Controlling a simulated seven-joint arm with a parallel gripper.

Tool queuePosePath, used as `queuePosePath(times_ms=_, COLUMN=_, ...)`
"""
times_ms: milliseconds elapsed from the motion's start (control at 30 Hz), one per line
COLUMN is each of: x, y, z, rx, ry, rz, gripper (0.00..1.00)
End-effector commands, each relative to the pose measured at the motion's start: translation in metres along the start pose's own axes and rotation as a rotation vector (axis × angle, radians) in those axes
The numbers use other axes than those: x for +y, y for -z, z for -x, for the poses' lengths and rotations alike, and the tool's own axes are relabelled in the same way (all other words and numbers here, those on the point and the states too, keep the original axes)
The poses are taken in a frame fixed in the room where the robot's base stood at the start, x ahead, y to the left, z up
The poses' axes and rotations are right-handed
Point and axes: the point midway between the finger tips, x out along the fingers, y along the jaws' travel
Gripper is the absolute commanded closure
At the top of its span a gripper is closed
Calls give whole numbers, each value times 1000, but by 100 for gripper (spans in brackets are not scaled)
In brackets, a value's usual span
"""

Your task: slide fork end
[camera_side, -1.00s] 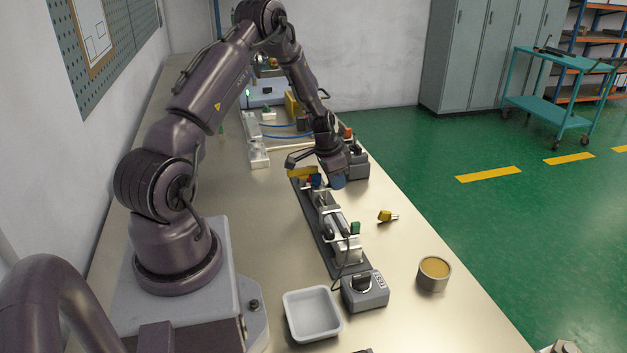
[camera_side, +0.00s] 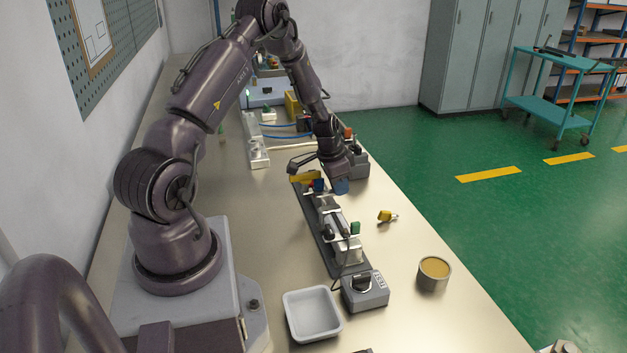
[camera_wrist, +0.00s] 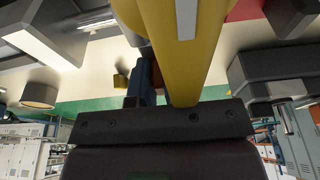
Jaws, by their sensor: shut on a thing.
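A long yellow bar (camera_wrist: 185,45) with a pale strip runs up from my gripper (camera_wrist: 165,100) in the wrist view. In the side view the yellow piece (camera_side: 304,177) lies at the far end of a dark rail fixture (camera_side: 322,237). My gripper (camera_side: 328,182) is low over that end, shut, with the yellow piece at its jaws. The jaw contact is largely hidden. Small blue and red parts (camera_wrist: 156,77) show beside the bar. I cannot tell which end of the bar is the fork end.
Silver clamps and a green part (camera_side: 355,228) stand on the rail. A loose yellow connector (camera_side: 386,216) lies right of the rail. Another grey box (camera_side: 360,168) stands close behind my gripper.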

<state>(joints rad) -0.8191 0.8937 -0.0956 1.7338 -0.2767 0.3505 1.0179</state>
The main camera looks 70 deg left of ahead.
Motion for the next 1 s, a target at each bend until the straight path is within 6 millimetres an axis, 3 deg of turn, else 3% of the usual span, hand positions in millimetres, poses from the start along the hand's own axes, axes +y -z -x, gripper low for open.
queuePosePath(times_ms=1000, x=32, y=0, z=0, rx=-2, ry=-4, rz=-2, gripper=100)
